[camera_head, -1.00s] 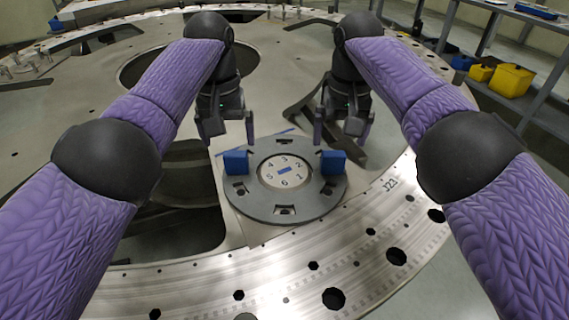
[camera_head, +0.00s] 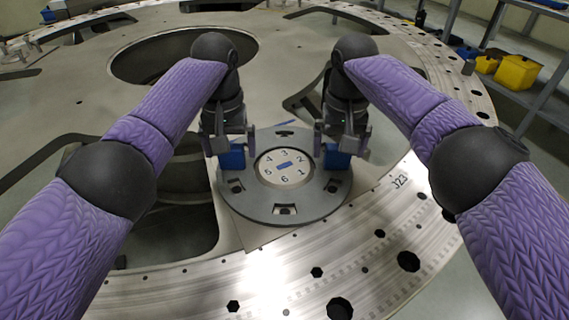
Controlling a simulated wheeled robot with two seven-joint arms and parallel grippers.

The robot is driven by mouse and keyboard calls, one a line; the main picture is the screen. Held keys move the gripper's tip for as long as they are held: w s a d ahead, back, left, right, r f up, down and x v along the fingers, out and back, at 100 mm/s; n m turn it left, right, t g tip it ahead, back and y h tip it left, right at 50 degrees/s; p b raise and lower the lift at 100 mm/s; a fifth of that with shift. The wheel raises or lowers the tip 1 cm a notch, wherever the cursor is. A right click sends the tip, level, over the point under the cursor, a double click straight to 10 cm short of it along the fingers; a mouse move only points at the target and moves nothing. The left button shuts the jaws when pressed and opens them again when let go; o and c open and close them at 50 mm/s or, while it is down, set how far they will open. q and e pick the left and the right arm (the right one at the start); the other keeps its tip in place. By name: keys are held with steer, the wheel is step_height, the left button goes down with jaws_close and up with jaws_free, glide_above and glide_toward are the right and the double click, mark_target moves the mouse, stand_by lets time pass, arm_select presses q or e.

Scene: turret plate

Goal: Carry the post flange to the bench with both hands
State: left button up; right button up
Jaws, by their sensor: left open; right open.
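The post flange (camera_head: 285,208) is a grey round disc with a pale numbered centre and several slots. It lies flat on the turret plate. A blue block (camera_head: 232,159) stands on its left side and another blue block (camera_head: 337,159) on its right side. My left gripper (camera_head: 229,150) is open with its fingers around the left block. My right gripper (camera_head: 342,148) is open with its fingers around the right block. Whether the fingers touch the blocks cannot be told. The far sides of both blocks are partly hidden by the grippers.
The large metal turret plate (camera_head: 290,70) fills the view, with a big round hole behind my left arm and a dark opening left of the flange. A shelf rack (camera_head: 545,95) with yellow bins (camera_head: 516,72) stands at the far right. No bench is clearly identifiable.

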arm_select(q)
steer(key=shift+f, duration=1)
arm_select(e)
steer(key=shift+f, duration=1)
arm_select(q)
jaws_close()
arm_select(e)
jaws_close()
